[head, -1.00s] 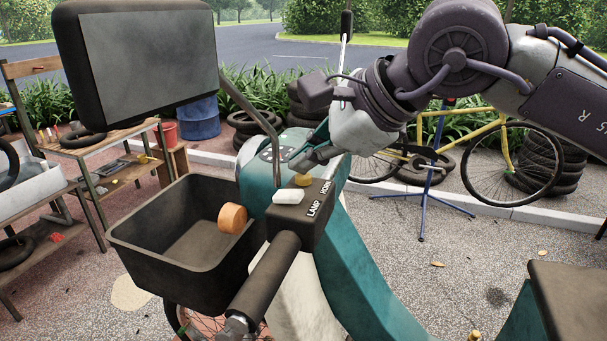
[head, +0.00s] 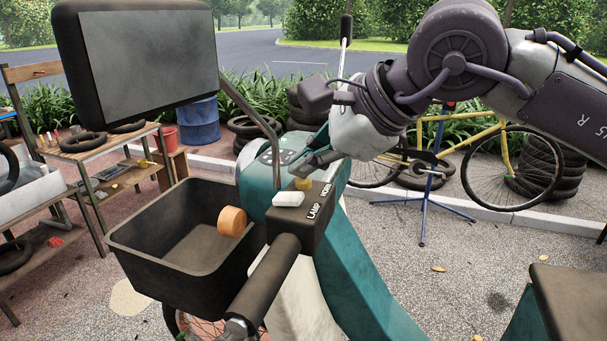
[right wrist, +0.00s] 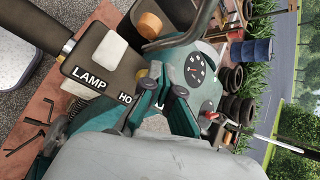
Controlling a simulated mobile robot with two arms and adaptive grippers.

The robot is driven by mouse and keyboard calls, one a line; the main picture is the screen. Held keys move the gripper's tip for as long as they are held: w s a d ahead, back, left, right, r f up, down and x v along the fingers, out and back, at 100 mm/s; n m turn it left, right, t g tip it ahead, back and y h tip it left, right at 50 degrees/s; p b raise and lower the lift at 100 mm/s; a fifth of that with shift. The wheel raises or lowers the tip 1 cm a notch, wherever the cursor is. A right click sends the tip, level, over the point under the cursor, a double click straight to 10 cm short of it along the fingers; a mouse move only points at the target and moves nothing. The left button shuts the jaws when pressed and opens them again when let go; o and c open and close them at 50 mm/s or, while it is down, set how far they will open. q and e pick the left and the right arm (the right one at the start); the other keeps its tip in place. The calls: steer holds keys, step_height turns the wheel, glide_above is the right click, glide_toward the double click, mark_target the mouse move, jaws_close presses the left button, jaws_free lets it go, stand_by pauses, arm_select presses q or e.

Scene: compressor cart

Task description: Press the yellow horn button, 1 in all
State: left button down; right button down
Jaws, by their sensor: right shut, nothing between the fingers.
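The yellow horn button (head: 304,184) sits on top of a dark control box (head: 312,220), beside the white HORN lettering. A white lamp button (head: 288,199) is on the same box, next to the LAMP lettering; it also shows in the right wrist view (right wrist: 110,52). My right gripper (head: 306,168) is shut and empty, with its fingertips just above the yellow button. I cannot tell whether they touch it. In the right wrist view my fingers (right wrist: 146,98) cover the horn end of the box and largely hide the yellow button. My left gripper is not in view.
A dark handle grip (head: 264,285) extends from the box. A black basket (head: 150,250) with an orange cylinder (head: 232,221) is at left. A bent metal bar (head: 255,115) carries a grey screen (head: 148,55) close behind. The teal cart body (head: 365,285) lies below the arm.

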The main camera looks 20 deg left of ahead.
mark_target(307, 181)
steer(key=shift+r+p, duration=0.3)
steer(key=shift+r, duration=0.45)
steer(key=shift+r+p, duration=1.55)
steer(key=shift+r, duration=1)
steer(key=shift+f, duration=0.1)
